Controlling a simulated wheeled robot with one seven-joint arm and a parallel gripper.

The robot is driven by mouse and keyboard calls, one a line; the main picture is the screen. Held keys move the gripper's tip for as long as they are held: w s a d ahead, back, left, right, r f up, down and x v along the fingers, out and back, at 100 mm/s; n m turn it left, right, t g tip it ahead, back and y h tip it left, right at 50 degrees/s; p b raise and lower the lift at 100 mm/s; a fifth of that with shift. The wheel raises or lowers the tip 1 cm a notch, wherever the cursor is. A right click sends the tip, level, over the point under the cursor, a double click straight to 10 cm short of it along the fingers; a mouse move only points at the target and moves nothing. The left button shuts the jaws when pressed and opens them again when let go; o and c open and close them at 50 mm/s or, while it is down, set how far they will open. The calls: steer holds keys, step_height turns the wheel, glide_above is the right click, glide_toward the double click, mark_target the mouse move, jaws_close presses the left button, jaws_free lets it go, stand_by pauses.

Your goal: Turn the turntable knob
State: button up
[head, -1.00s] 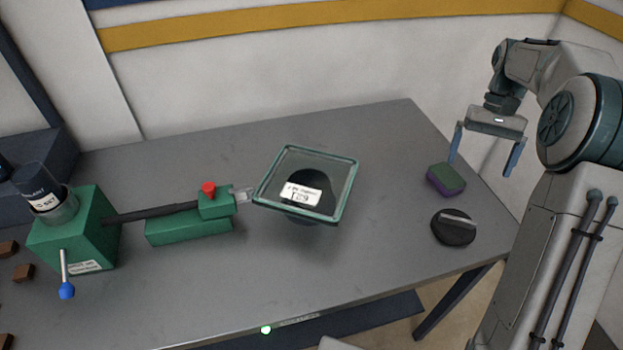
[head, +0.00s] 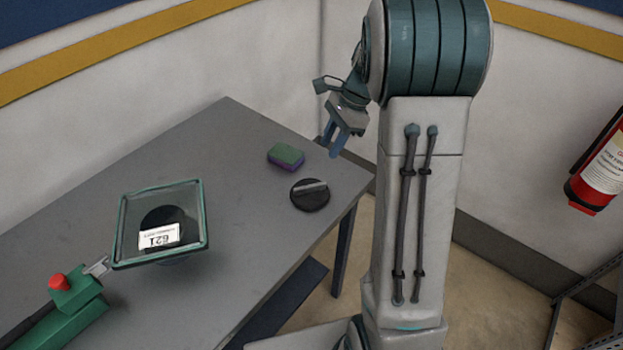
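A round black knob (head: 310,195) with a raised grey bar across its top lies at the right end of the grey table. My gripper (head: 332,146) is above and just behind the knob, apart from it, with its fingers pointing down. Its two blue fingers are spread with nothing between them. A square green-rimmed glass tray (head: 205,222) with a white label reading 621 stands to the left, over a dark round base.
A green and purple sponge (head: 286,156) lies just behind and left of the knob. A green device with a red button (head: 59,282) is at lower left. A fire extinguisher (head: 602,170) hangs on the right wall. The table (head: 235,135) behind the tray is clear.

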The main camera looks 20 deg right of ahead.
mark_target(311, 185)
steer(key=shift+m, duration=0.4)
steer(key=p+x, duration=0.1)
steer(key=x, duration=1.2)
steer(key=shift+f+p, duration=0.3)
steer(key=shift+f, duration=0.1)
jaws_close()
